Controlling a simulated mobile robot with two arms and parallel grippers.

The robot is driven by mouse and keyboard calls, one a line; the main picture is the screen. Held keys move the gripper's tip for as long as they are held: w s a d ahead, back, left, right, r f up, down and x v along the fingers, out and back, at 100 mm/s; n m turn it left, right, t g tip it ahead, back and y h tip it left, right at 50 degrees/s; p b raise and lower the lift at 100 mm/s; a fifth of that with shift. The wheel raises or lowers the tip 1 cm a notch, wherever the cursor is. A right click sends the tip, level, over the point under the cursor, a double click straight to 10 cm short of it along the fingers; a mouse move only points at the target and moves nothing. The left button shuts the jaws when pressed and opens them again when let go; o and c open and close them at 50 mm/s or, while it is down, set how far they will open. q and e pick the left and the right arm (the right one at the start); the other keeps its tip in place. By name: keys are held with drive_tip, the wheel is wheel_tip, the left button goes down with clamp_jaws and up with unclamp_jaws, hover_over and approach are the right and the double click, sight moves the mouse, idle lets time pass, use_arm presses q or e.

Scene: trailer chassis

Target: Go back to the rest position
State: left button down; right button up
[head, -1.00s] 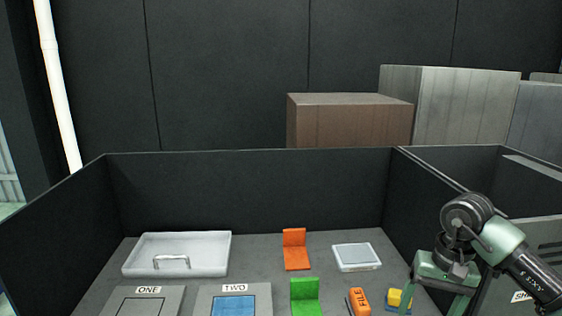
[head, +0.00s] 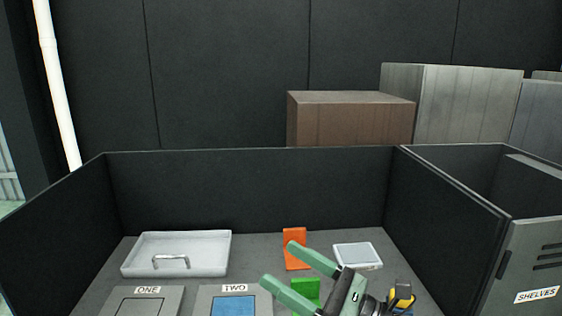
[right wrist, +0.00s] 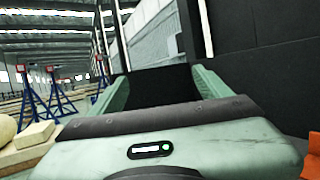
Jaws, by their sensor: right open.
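My right gripper (head: 279,265) is open and empty in the lower middle of the head view, with its two green fingers pointing left over the bench. It overlaps an orange bracket (head: 295,236) and a green bracket (head: 306,287) in the picture; I cannot tell its height above them. In the right wrist view the gripper (right wrist: 160,85) shows its fingers spread apart with nothing between them. My left gripper is not in view.
A dark-walled bench (head: 250,190) holds a white tray (head: 205,262) with a handle, panels ONE (head: 140,303) and TWO (head: 255,300), and a small white square dish (head: 365,255). A shelves cabinet (head: 545,265) stands at right. Trestles (right wrist: 62,90) show in the wrist view.

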drive_tip(key=w+d+f+m+t+h, duration=0.2)
drive_tip(key=d+m+t+h, duration=0.4)
drive_tip(key=m, duration=0.6)
drive_tip(key=w+d+f+m+t+h, duration=0.3)
drive_tip(key=d+m+h, duration=0.35)
drive_tip(key=m, duration=0.55)
drive_tip(key=s+d+f+m+g+h, duration=0.2)
drive_tip(key=s+d+f+m+h, duration=0.2)
drive_tip(key=f+m, duration=0.35)
drive_tip(key=s+d+f+m+g+h, duration=0.35)
drive_tip(key=f+m, duration=0.25)
drive_tip(key=f, duration=0.2)
drive_tip(key=s+f+m+g, duration=0.45)
drive_tip(key=s+f, duration=0.25)
drive_tip(key=s, duration=0.4)
drive_tip(key=s+f+m+g, duration=0.45)
drive_tip(key=s+f, duration=0.25)
drive_tip(key=s, duration=0.3)
wheel_tip(320, 180, down, 24)
drive_tip(key=s+a+g, duration=0.1)
drive_tip(key=s+g, duration=0.1)
drive_tip(key=s+d+f+g, duration=0.1)
drive_tip(key=s+d+f, duration=0.1)
drive_tip(key=s+f, duration=1.4)
drive_tip(key=shift+d+f+y, duration=0.3)
drive_tip(key=shift+d+f, duration=0.1)
drive_tip(key=shift+f, duration=0.5)
drive_tip(key=shift+n, duration=0.25)
